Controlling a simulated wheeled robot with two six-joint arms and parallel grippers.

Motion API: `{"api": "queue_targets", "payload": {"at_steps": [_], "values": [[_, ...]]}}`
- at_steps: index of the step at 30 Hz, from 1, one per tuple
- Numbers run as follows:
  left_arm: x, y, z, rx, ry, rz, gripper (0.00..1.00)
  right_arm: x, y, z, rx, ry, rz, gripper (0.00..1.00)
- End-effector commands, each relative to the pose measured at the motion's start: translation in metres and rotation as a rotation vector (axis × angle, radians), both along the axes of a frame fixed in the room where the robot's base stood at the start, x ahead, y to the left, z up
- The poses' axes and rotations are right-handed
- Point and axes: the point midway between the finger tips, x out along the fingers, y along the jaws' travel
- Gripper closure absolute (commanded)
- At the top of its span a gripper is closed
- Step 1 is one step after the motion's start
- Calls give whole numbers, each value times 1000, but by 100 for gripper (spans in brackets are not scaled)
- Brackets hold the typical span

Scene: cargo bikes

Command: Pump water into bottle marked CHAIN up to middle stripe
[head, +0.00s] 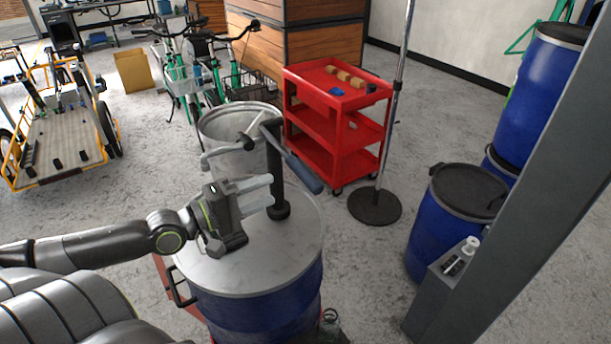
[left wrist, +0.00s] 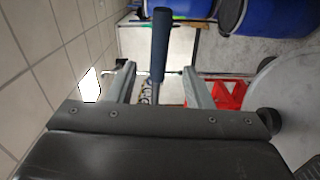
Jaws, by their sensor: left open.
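A hand pump (head: 278,165) with a black column stands on the grey lid of a blue drum (head: 260,305). Its spout (head: 222,153) points left, and its lever ends in a dark blue grip (head: 303,174) slanting down to the right. My left gripper (head: 270,190) is open beside the pump column, fingers pointing right. In the left wrist view the lever grip (left wrist: 160,45) shows between the spread fingers (left wrist: 160,70); contact cannot be told. My right gripper is not in view.
A grey open-topped drum (head: 240,128) stands behind the pump. A red cart (head: 337,125), a pole with a round base (head: 375,206) and blue barrels (head: 425,235) stand to the right. A clear object (head: 330,322) is partly visible beside the drum.

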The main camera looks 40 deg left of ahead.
Motion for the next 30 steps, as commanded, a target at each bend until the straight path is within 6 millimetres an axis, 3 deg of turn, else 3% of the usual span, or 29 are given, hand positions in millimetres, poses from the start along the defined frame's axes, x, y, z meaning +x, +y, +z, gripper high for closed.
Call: {"api": "queue_targets", "payload": {"at_steps": [21, 30], "values": [[85, -35, 1, -3, -3, 1, 54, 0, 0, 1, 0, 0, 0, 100], [99, -41, 0, -1, 0, -1, 54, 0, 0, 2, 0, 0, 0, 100]]}}
